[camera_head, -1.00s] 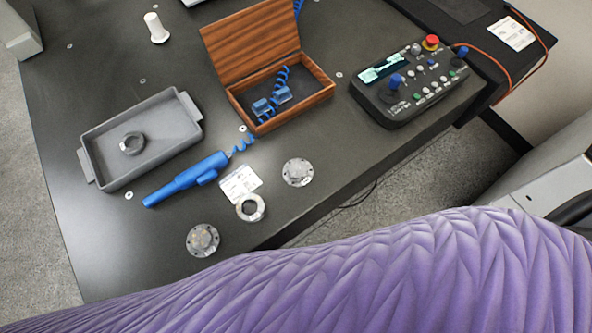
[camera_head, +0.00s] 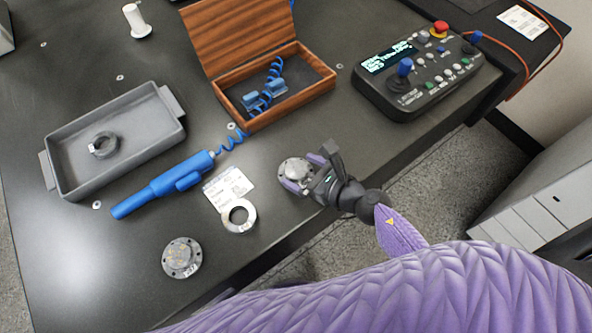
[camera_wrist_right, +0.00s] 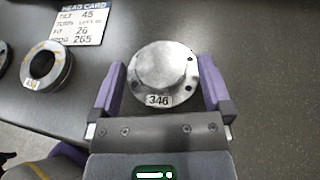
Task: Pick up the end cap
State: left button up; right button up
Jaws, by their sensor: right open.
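A round grey metal end cap (camera_head: 292,168) with a raised centre and bolt holes lies on the dark table near its front edge. In the right wrist view the end cap (camera_wrist_right: 160,72) bears the label 346. My right gripper (camera_head: 303,172) is open, its purple fingers on either side of this cap; the wrist view shows a gap beside each finger. A second, similar end cap (camera_head: 182,258) lies farther left near the front edge, away from the gripper. My left gripper is not in view.
A metal ring (camera_head: 239,216) and a printed card (camera_head: 229,187) lie left of the gripper. A blue probe (camera_head: 165,186), a grey tray (camera_head: 66,182) holding a ring, an open wooden box (camera_head: 323,82) and a control pendant (camera_head: 420,78) stand around.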

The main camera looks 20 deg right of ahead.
jog(key=shift+b+x, duration=0.3)
jog(key=shift+x, duration=0.9)
grip_shut()
